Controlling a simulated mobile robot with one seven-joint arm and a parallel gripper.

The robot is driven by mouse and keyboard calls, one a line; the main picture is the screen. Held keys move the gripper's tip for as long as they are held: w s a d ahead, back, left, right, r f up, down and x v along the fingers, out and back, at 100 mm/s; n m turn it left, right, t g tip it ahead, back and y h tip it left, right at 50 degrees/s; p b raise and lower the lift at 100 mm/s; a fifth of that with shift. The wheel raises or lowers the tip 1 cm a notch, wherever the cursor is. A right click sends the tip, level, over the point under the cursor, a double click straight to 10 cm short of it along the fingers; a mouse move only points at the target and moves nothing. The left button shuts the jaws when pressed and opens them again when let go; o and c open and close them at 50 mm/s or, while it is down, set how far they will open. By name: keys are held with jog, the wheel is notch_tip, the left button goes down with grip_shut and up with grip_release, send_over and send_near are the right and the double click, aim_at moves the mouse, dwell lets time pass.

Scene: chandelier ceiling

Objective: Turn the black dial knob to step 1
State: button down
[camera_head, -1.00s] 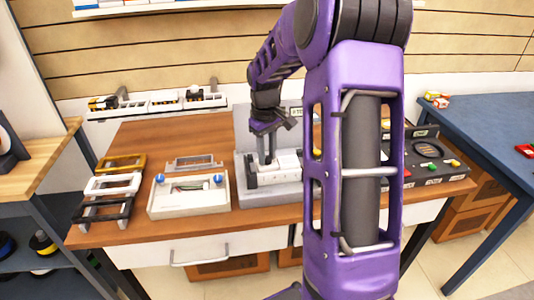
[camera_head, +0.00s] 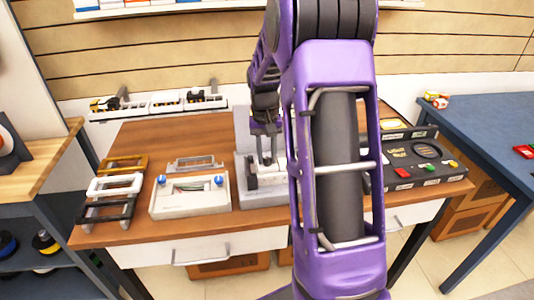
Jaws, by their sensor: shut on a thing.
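A grey and white device (camera_head: 248,200) stands on the middle of the wooden table. My gripper (camera_head: 266,161) points down at it, with its fingertips at the white block on its top. It is shut on a small part there that the fingers largely hide. A dark part (camera_head: 251,178) shows just left of and below the fingertips; I cannot tell if it is the black dial knob. My purple arm covers the device's right side. No step marks can be read in this view.
A white box with two blue knobs (camera_head: 190,204) stands left of the device, with several handles (camera_head: 113,187) beyond it. A black panel with coloured buttons (camera_head: 423,163) is at the right. The table's back left (camera_head: 165,132) is clear.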

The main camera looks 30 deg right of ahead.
aim_at(265, 159)
jog(key=shift+m, duration=0.6)
jog(key=c, duration=0.6)
grip_release()
notch_tip(265, 159, up, 17)
jog(key=p, duration=0.2)
jog(key=shift+w+a+r+p, duration=0.15)
jog(key=shift+a+r+p, duration=0.05)
jog(key=shift+a+p, duration=0.1)
